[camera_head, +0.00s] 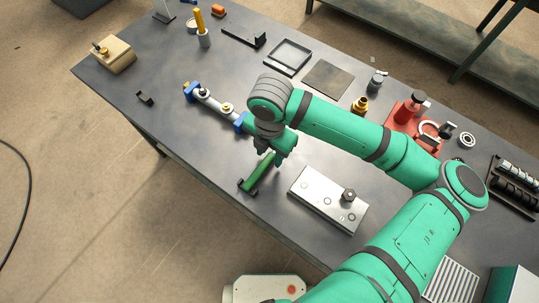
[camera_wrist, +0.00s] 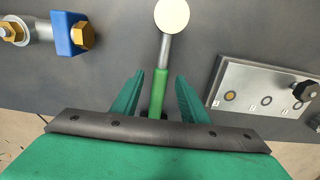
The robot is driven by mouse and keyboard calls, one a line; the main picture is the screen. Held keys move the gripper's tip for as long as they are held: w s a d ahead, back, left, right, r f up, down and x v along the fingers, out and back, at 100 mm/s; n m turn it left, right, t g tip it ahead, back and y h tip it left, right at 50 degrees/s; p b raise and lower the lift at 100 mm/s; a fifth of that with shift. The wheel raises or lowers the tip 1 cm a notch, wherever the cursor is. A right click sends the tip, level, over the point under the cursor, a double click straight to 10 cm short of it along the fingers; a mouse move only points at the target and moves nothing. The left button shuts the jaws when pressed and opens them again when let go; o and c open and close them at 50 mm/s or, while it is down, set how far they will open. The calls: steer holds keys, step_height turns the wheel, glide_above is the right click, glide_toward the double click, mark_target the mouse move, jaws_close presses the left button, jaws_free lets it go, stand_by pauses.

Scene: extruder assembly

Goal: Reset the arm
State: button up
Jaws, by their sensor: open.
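My gripper (camera_head: 281,156) is open above the near part of the table. Its two green fingers also show in the wrist view (camera_wrist: 158,98). A green-handled tool (camera_head: 259,172) rests at a tilt with its lower end at a small dark holder (camera_head: 247,187). In the wrist view the green handle (camera_wrist: 160,88) lies between the spread fingers, with a gap on each side. A grey shaft and a pale round disc (camera_wrist: 172,15) extend beyond it. My palm hides the handle's near end. A silver tube assembly (camera_head: 215,103) lies in blue supports left of my gripper.
A silver plate (camera_head: 328,199) with a dark knob lies right of my gripper. A red fixture (camera_head: 408,119), a black tray (camera_head: 288,56), a brass fitting (camera_head: 360,104) and a beige block (camera_head: 113,55) stand on the dark table (camera_head: 180,135). The front left of the table is mostly clear.

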step_height(320, 180, up, 7)
steer(key=shift+a+r, duration=0.1)
steer(key=shift+d+r, duration=0.2)
steer(key=shift+r, duration=0.4)
